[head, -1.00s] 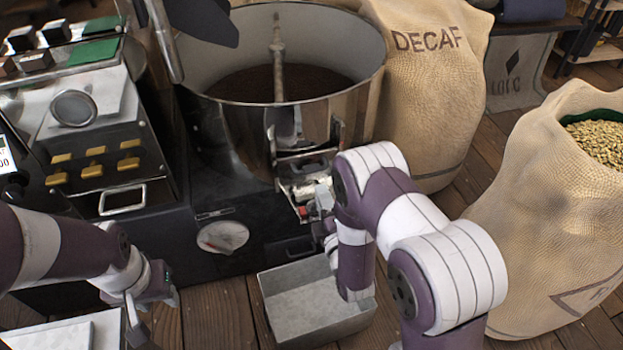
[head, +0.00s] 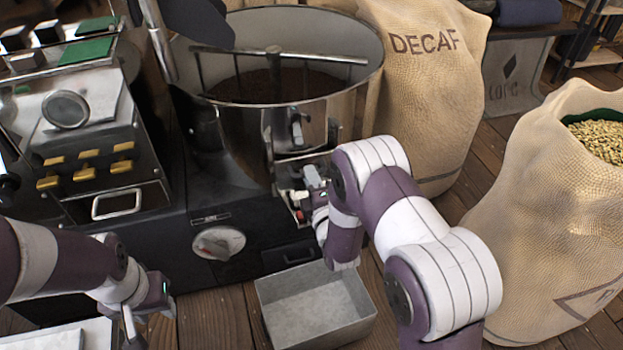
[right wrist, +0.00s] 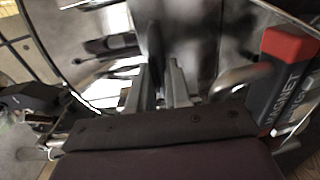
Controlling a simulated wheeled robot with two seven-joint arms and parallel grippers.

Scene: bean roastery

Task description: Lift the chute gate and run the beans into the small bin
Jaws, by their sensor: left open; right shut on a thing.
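The chute gate (head: 292,172) is at the front of the steel cooling drum, partly hidden by my right arm. My right gripper (head: 313,182) is at the chute, shut on what appears to be the gate's handle. In the right wrist view its fingers (right wrist: 166,88) close in front of shiny metal; the held part is hard to make out. The small bin (head: 347,327), a grey metal box, stands on the floor below the chute and looks empty. Dark beans (head: 262,84) lie in the drum. My left gripper (head: 138,325) is open and empty at the lower left.
A red-topped black block lettered MAGNET (right wrist: 285,82) is right beside my right gripper. A DECAF sack (head: 428,100) and an open sack of pale beans (head: 545,215) stand to the right. The roaster's control panel (head: 95,170) is at left. Plank floor shows left of the bin.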

